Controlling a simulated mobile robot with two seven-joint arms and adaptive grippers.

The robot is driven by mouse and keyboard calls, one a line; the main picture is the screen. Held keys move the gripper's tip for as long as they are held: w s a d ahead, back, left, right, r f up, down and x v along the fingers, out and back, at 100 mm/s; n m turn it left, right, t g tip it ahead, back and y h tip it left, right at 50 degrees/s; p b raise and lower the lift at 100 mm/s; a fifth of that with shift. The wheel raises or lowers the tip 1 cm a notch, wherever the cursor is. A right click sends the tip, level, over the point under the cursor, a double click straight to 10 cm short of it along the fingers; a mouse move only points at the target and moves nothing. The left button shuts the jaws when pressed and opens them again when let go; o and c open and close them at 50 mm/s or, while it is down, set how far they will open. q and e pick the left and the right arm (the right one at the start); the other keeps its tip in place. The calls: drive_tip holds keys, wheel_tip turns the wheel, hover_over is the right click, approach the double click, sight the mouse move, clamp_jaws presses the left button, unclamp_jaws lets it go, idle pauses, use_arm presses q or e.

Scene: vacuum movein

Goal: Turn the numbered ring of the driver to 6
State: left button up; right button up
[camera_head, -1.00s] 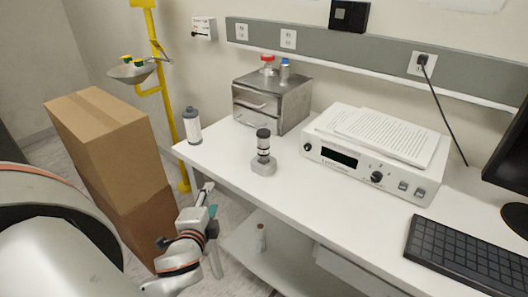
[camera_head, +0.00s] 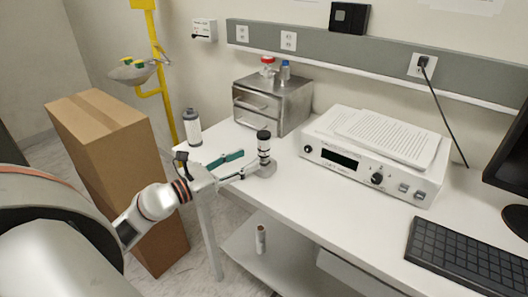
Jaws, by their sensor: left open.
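The driver (camera_head: 264,145) stands upright on the bench, a short cylinder with a black top and a pale band below it. Its lower end sits in a small grey base (camera_head: 266,170). The numbers on its ring are too small to read. My left gripper (camera_head: 243,166) is open just left of the driver, over the bench's front left part. One finger shows a teal side and the other reaches close to the grey base. I cannot tell whether that finger touches it. My right gripper is not in view.
A white and dark bottle (camera_head: 192,128) stands at the bench's left corner. A grey drawer box (camera_head: 272,107) is behind the driver, and a white instrument (camera_head: 372,158) with papers stands to the right. A keyboard (camera_head: 465,255) lies at front right.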

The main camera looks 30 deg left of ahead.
sight(259, 154)
use_arm(q)
drive_tip(key=p+x, duration=0.1)
drive_tip(key=x, duration=0.5)
drive_tip(key=shift+w+d, duration=0.1)
drive_tip(key=shift+w+d+p, duration=0.2)
drive_tip(key=shift+w+p, duration=0.15)
drive_tip(key=shift+w, duration=0.35)
drive_tip(key=c, duration=1.1)
